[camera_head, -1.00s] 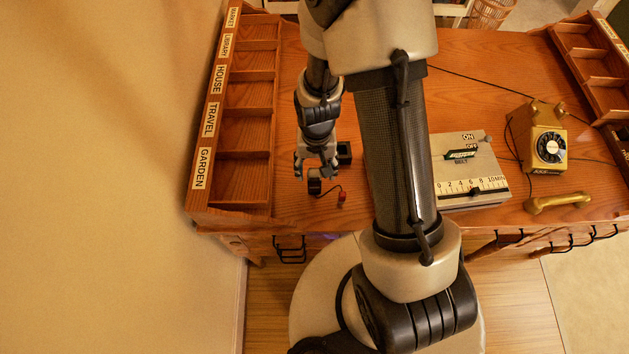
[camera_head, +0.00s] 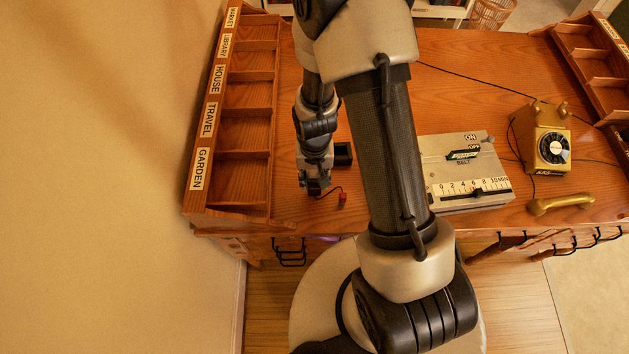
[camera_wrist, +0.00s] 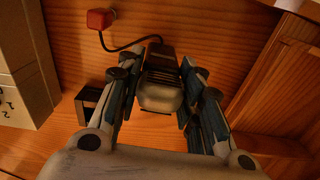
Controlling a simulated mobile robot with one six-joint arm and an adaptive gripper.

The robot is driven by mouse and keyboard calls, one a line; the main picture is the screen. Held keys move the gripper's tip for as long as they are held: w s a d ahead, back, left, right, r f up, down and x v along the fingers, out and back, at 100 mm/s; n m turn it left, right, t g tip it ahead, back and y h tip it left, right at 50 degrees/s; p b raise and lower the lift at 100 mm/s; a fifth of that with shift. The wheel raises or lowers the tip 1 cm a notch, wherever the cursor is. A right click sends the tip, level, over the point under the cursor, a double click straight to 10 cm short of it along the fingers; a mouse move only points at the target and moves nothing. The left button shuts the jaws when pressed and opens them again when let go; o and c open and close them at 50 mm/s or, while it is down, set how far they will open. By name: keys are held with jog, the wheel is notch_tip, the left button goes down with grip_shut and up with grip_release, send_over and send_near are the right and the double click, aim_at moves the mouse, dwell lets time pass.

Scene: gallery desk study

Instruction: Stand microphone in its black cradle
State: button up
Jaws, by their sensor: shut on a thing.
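The microphone (camera_wrist: 160,96) has a pale grey block-like part and a dark ribbed part, and it sits between the fingers of my gripper (camera_wrist: 158,76) in the wrist view. My gripper is shut on it. In the head view my gripper (camera_head: 316,186) is low over the desk's front left, and the microphone is mostly hidden by it. A dark cord runs from the microphone to a small red block (camera_wrist: 99,18), which also shows in the head view (camera_head: 342,197). The black cradle (camera_head: 343,154) stands on the desk just behind and right of my gripper; the wrist view shows it left of the fingers (camera_wrist: 88,98).
A wooden pigeonhole rack (camera_head: 243,150) stands close on the left. A grey belt timer box (camera_head: 462,170) is to the right, with a yellow dial telephone (camera_head: 552,150) and its handset (camera_head: 561,204) beyond. The desk's front edge is near my gripper.

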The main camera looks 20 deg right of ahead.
jog(key=c, duration=0.5)
jog(key=shift+c, duration=0.2)
